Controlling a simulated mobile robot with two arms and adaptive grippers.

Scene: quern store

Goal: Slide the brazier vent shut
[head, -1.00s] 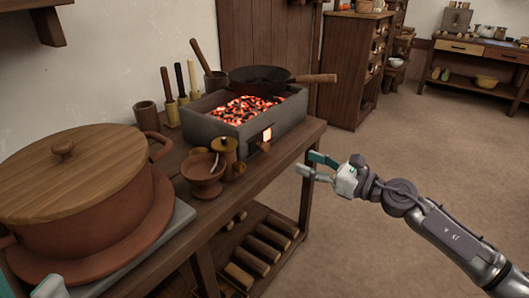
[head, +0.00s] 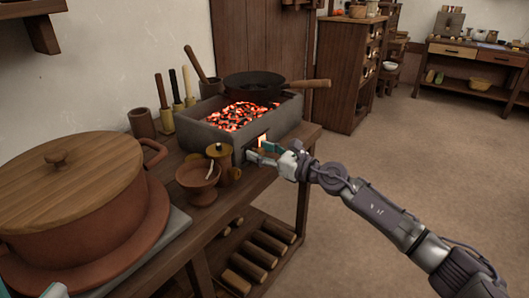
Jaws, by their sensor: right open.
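The grey brazier (head: 222,135) stands on the wooden bench, full of glowing coals (head: 238,115). The vent opening (head: 262,139) in its front wall glows orange, so the vent stands at least partly open. My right gripper (head: 259,153) is open at the brazier's front, its fingers around or just before the vent's wooden knob. The fingers hide the knob and the lower part of the vent; I cannot tell whether they touch it. A pale part of my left gripper (head: 50,288) shows at the bottom left edge, too little to tell its state.
A black pan (head: 253,86) rests on the brazier's far end, its handle pointing right. A lidded brown jar (head: 219,160) and a clay bowl (head: 197,178) stand close left of my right gripper. A big lidded pot (head: 72,190) fills the left. The floor at right is clear.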

